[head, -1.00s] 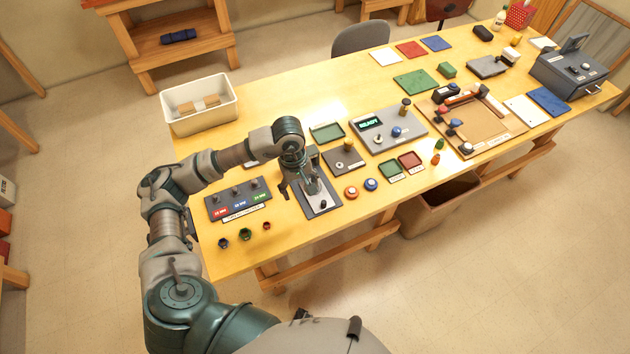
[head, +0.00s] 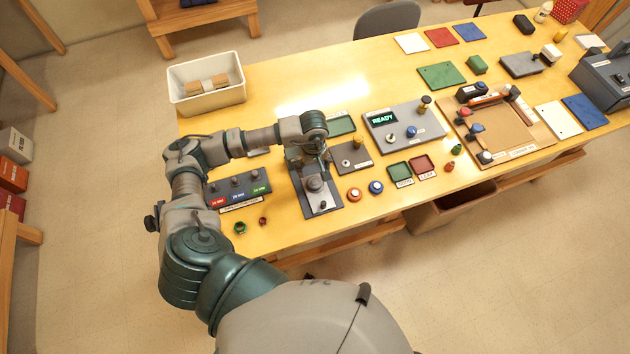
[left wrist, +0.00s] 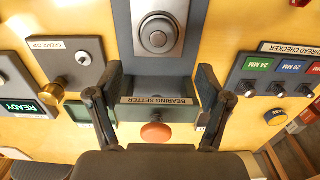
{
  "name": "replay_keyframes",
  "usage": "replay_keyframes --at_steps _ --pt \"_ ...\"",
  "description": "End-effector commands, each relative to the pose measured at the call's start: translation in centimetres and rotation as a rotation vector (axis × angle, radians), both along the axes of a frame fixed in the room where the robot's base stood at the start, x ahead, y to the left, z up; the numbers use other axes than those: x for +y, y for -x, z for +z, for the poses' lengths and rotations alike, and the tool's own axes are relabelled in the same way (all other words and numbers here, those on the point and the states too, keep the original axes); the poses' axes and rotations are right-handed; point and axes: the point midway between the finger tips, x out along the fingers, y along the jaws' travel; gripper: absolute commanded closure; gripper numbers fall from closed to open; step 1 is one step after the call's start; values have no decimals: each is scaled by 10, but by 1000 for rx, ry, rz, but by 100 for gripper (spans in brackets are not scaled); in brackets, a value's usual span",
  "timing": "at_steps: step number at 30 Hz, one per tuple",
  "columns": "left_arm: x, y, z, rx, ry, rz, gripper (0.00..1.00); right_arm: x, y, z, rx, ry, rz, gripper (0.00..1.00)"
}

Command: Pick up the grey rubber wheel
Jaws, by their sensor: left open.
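A grey round piece with a paler hub, which looks like the grey rubber wheel (head: 315,183), sits on the grey bearing setter (head: 328,202). The wheel also shows at the top of the left wrist view (left wrist: 158,35). My left gripper (head: 307,160) is over the setter's far end, and the arm partly hides it. In the left wrist view, my left gripper (left wrist: 159,88) has its two fingers spread on either side of the BEARING SETTER label, with nothing between them. The wheel lies beyond the fingertips in that view. My right gripper is not in view.
A red-orange knob (left wrist: 155,132) is close below the label. The thread checker (head: 238,191) and grease cup plate (head: 350,158) flank the setter. Orange (head: 354,195) and blue (head: 376,187) round pieces lie to its right. A white bin (head: 207,86) stands far left.

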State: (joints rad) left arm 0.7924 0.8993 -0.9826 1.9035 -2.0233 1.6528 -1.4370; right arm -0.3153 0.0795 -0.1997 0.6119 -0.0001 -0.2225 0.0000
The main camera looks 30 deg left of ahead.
Motion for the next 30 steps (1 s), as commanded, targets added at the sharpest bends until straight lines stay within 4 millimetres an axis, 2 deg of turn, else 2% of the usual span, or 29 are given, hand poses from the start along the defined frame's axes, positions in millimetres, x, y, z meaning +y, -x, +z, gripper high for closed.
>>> replay_keyframes --at_steps 3,10,14,18,26,30 --pt "0 0 -17 3 0 0 22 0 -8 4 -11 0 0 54" --pt "-2 3 -35 2 1 -1 22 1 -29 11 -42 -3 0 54" --pt "-6 5 -56 3 1 0 22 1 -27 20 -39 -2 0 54" --pt "-6 4 -73 1 1 1 22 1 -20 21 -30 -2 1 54" --pt "-5 3 -77 -1 0 -1 22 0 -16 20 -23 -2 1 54" --pt "-5 3 -77 -1 0 0 54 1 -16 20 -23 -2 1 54"
